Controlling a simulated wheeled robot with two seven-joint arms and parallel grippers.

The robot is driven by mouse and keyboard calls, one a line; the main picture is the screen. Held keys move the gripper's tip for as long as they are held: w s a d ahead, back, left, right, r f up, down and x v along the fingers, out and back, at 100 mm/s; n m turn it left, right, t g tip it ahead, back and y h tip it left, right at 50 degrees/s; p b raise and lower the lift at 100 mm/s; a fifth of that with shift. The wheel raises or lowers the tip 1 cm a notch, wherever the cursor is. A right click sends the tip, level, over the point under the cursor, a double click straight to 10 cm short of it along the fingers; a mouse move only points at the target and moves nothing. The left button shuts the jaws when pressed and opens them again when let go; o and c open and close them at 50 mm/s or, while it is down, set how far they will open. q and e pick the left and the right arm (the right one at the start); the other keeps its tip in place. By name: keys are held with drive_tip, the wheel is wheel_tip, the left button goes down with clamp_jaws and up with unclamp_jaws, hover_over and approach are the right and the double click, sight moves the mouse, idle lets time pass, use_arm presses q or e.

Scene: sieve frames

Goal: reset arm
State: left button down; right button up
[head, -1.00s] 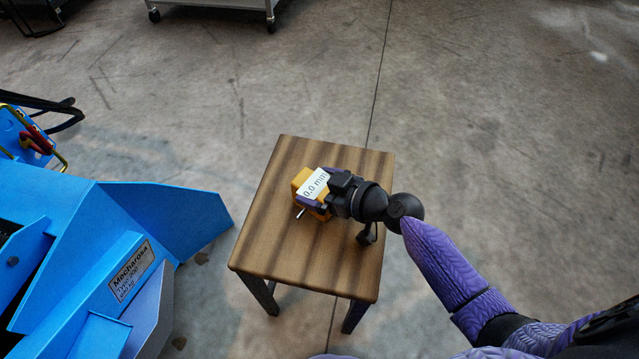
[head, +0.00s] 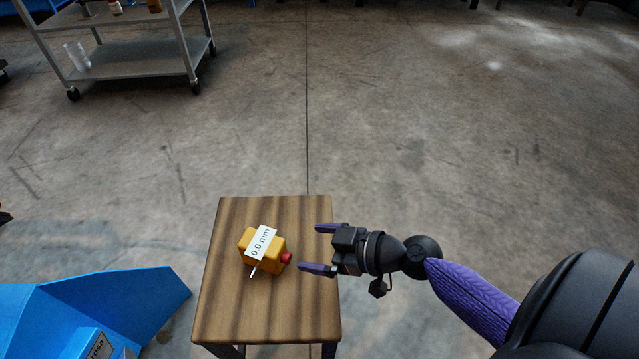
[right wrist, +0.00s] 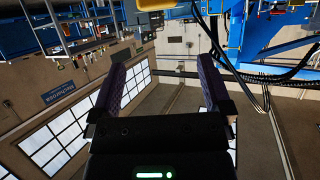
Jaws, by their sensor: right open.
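My right gripper (head: 318,248) is open and empty in the head view, with its purple fingers apart and pointing left. It is over the right edge of a small wooden table (head: 270,315). A yellow device (head: 248,239) with a "0.0 mm" label, a red knob and a thin metal pin lies on the table, left of the fingertips and apart from them. In the right wrist view the two fingers (right wrist: 160,85) stand wide apart with nothing between them. My left gripper is not in view.
A blue machine (head: 110,300) stands left of the table. A grey wheeled cart (head: 130,58) stands at the back left with a clear container on its lower shelf. The concrete floor behind and right of the table is clear.

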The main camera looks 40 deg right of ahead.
drive_tip(key=s+d+f+m+g+h+p, duration=0.4)
drive_tip(key=s+f+h+p, duration=0.1)
drive_tip(key=s+f+p, duration=0.45)
use_arm(q)
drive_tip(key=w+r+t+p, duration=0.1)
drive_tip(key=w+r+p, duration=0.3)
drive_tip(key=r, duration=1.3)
drive_tip(key=p, duration=0.4)
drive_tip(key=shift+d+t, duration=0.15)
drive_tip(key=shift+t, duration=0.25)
use_arm(e)
drive_tip(key=s+a+f+g+h, duration=0.1)
drive_tip(key=s+g, duration=0.2)
drive_tip(key=s, duration=1)
drive_tip(key=s+a+f+g+h, duration=0.1)
drive_tip(key=s+g, duration=0.3)
drive_tip(key=s, duration=0.9)
drive_tip(key=shift+h, duration=0.7)
drive_tip(key=shift+s+f, duration=0.1)
